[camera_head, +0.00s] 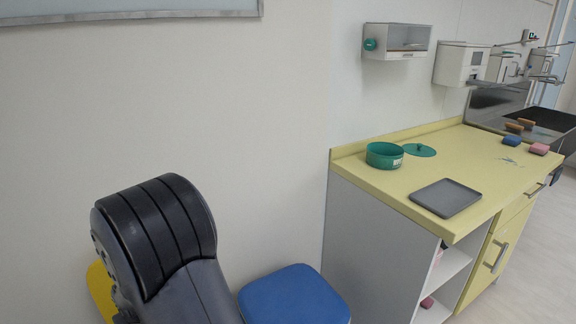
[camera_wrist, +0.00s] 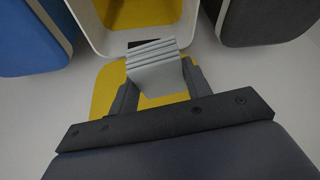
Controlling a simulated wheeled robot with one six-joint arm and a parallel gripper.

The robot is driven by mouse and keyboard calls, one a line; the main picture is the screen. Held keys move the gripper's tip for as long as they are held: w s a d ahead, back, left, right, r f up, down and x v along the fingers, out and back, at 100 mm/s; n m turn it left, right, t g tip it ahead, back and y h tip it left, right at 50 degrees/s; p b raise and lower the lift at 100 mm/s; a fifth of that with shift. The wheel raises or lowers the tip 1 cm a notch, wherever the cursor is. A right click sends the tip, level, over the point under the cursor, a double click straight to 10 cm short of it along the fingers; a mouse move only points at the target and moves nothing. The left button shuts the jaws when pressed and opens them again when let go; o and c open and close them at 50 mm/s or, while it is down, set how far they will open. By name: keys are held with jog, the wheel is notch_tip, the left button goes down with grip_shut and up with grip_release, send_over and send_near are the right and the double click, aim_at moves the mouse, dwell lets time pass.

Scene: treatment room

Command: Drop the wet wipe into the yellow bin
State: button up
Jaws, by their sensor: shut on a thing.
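In the wrist view my gripper (camera_wrist: 160,82) is shut on a light grey, folded, layered piece, the wet wipe (camera_wrist: 153,62). The wipe sticks out past the fingertips. Ahead of it is an open container with a pale rim (camera_wrist: 187,30) and a yellow inside, which looks like the yellow bin. A flat yellow part (camera_wrist: 103,92) lies below the wipe, partly hidden by the gripper; I cannot tell whether it belongs to the bin. In the head view a yellow edge (camera_head: 101,289) shows behind my arm. The gripper and wipe are hidden there.
A blue-topped bin or stool (camera_head: 294,296) stands right of my arm. A dark container (camera_wrist: 262,20) is right of the bin in the wrist view. A yellow-topped counter (camera_head: 395,186) holds a green pot (camera_head: 384,156) and grey tray (camera_head: 445,198).

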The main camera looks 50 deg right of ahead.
jog(key=w+d+f+m+b, duration=0.1)
jog(key=d+f+b, duration=0.2)
jog(key=f+b, duration=0.8)
jog(key=w+d+f+m+h+b, duration=0.1)
jog(key=d+f+b, duration=0.2)
jog(key=f+b, duration=0.8)
notch_tip(320, 180, down, 2)
jog(key=shift+f+m, duration=0.1)
jog(key=shift+m, duration=0.2)
jog(key=o, duration=1.1)
jog(key=p+v, duration=0.3)
jog(key=v, duration=0.8)
jog(key=shift+w+d+p, duration=0.1)
jog(key=shift+w+p, duration=0.05)
jog(key=shift+p, duration=0.25)
